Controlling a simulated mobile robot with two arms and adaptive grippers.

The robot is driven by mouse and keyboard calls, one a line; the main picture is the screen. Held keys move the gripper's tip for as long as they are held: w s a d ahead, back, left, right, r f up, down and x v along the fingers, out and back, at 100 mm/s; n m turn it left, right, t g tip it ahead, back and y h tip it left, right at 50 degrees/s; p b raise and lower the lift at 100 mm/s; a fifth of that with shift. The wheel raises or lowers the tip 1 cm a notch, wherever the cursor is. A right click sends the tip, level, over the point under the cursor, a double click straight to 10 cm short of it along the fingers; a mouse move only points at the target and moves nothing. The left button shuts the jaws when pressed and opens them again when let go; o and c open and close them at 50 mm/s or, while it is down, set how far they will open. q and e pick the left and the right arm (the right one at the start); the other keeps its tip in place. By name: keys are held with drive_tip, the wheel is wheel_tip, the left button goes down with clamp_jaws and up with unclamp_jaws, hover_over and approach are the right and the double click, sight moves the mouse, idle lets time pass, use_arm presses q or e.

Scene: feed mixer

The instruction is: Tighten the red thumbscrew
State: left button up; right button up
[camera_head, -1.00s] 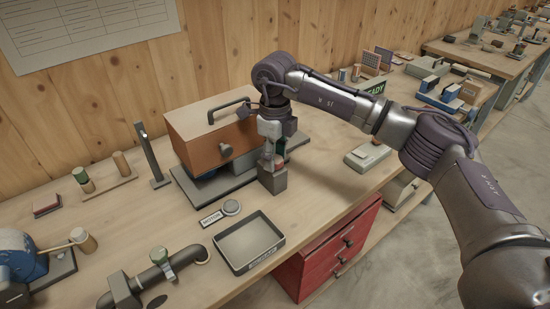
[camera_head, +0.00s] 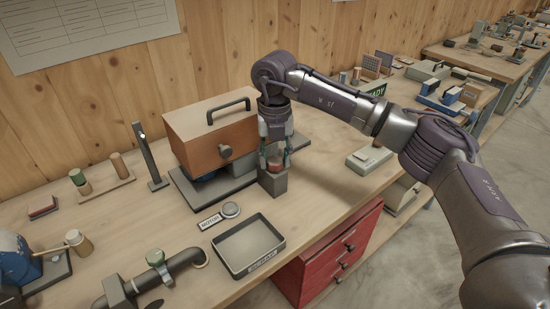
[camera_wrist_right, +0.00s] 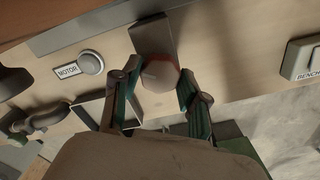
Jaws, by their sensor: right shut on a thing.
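The red thumbscrew (camera_head: 275,161) sits on top of a small grey block (camera_head: 273,183), at the front right corner of the brown feed mixer's base (camera_head: 216,203). My right gripper (camera_head: 276,157) points down from above, with one finger on each side of the thumbscrew. In the right wrist view the thumbscrew's round top (camera_wrist_right: 159,72) lies between the two green-lined fingers, and my right gripper (camera_wrist_right: 160,82) is shut on it. My left gripper is not in view.
The mixer box (camera_head: 205,140) with a black handle stands just left of my right gripper. A shallow tray (camera_head: 249,246) and a round button by the MOTOR label (camera_head: 209,222) lie in front. A grey device (camera_head: 369,159) stands right. The tabletop between is clear.

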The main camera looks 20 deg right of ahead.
drive_tip(key=m, duration=0.5)
drive_tip(key=shift+r+m, duration=0.1)
drive_tip(key=shift+m, duration=0.2)
drive_tip(key=m, duration=0.5)
drive_tip(key=shift+b, duration=0.3)
drive_tip(key=m, duration=0.6)
drive_tip(key=shift+m, duration=0.4)
drive_tip(key=shift+r+m, duration=0.1)
drive_tip(key=shift+m, duration=0.8)
drive_tip(key=shift+m+p, duration=0.35)
drive_tip(key=shift+m, duration=0.05)
drive_tip(key=m+p, duration=0.3)
drive_tip(key=p, duration=0.4)
drive_tip(key=m+p, duration=0.4)
drive_tip(key=p, duration=0.4)
drive_tip(key=shift+a+r, duration=0.1)
drive_tip(key=shift+r, duration=0.1)
drive_tip(key=shift+f+m+p, duration=0.3)
drive_tip(key=shift+m+p, duration=0.3)
drive_tip(key=shift+p, duration=0.4)
drive_tip(key=o, duration=1.1)
